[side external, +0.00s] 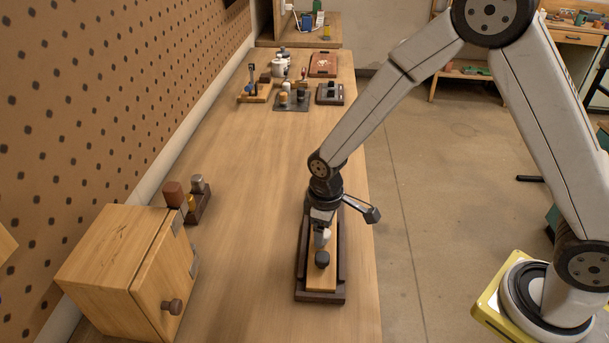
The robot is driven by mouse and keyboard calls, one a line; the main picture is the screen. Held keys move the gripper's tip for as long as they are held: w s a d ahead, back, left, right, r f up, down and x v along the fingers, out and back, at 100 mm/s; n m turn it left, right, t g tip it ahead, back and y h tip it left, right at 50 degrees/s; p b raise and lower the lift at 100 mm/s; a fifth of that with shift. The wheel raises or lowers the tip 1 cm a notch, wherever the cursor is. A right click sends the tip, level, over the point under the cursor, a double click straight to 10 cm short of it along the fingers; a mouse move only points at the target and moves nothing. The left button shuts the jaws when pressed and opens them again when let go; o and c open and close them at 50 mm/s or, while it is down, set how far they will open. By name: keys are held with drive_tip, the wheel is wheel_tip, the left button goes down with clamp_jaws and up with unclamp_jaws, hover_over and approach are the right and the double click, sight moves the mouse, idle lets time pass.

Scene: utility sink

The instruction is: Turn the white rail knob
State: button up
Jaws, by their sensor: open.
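The white rail knob (325,236) stands on a long wooden slider (320,280) set in a dark rail base (302,270) near the right edge of the bench. A black knob (322,259) sits just in front of it on the same slider. My gripper (322,221) points down directly over the white knob, with its jaws open. The fingers overlap the knob's top in this view, so I cannot tell whether they touch it or stand around it. The far part of the rail is hidden behind my gripper and wrist.
A wooden cabinet (110,265) with a round knob stands at front left, with a small dark rack (198,206) of pegs behind it. Several small fixtures and a red-brown board (323,65) sit at the far end. The middle of the bench (255,170) is clear.

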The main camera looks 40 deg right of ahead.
drive_tip(key=shift+f, duration=0.25)
clamp_jaws()
